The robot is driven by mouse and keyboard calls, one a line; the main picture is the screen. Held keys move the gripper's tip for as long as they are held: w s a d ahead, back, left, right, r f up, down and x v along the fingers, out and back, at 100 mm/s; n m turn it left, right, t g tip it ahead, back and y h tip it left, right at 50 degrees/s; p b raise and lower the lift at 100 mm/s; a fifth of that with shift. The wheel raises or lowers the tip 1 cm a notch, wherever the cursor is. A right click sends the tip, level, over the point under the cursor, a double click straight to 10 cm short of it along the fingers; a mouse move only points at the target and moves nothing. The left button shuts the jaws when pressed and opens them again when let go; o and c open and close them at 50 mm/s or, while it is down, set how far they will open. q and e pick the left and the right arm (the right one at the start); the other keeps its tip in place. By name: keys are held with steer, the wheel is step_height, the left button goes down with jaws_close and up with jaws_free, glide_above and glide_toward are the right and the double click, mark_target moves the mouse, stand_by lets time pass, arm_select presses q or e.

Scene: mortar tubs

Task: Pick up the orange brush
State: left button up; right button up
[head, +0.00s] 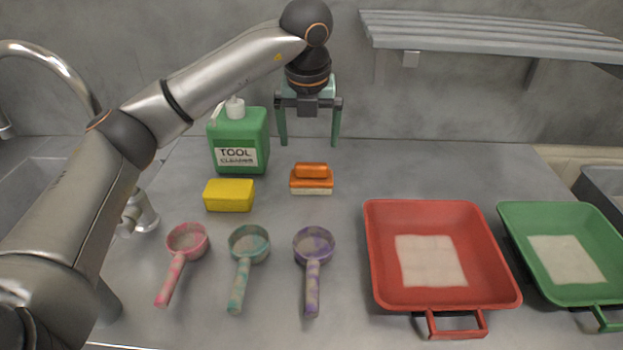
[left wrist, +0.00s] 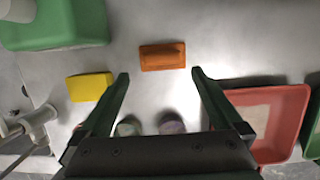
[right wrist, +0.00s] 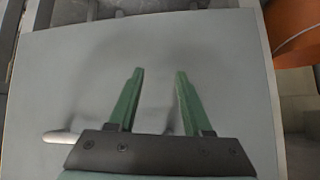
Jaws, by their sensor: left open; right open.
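The orange brush (head: 312,179) lies on the grey counter with its orange handle up and pale bristles below. It also shows in the left wrist view (left wrist: 162,56), ahead of the fingers. My left gripper (head: 309,143) is open and empty, fingers pointing down, above and behind the brush in the head view. In the left wrist view its fingertips (left wrist: 160,74) are spread wider than the brush. My right gripper (right wrist: 158,70) is open and empty over a plain grey surface in the right wrist view. It is not in the head view.
A yellow sponge (head: 229,195) and a green tool-cleaning bottle (head: 239,141) stand left of the brush. Pink (head: 187,241), teal (head: 249,244) and purple (head: 314,245) scoops lie in front. A red tub (head: 490,285) and a green tub (head: 562,293) are at right. A shelf (head: 490,36) hangs behind.

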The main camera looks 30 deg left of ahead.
mark_target(311, 164)
arm_select(q)
steer(key=x, duration=0.7)
steer(key=shift+w+d+f, duration=0.15)
steer(key=shift+f, duration=0.15)
steer(key=shift+c, duration=0.2)
jaws_close()
stand_by(0.3)
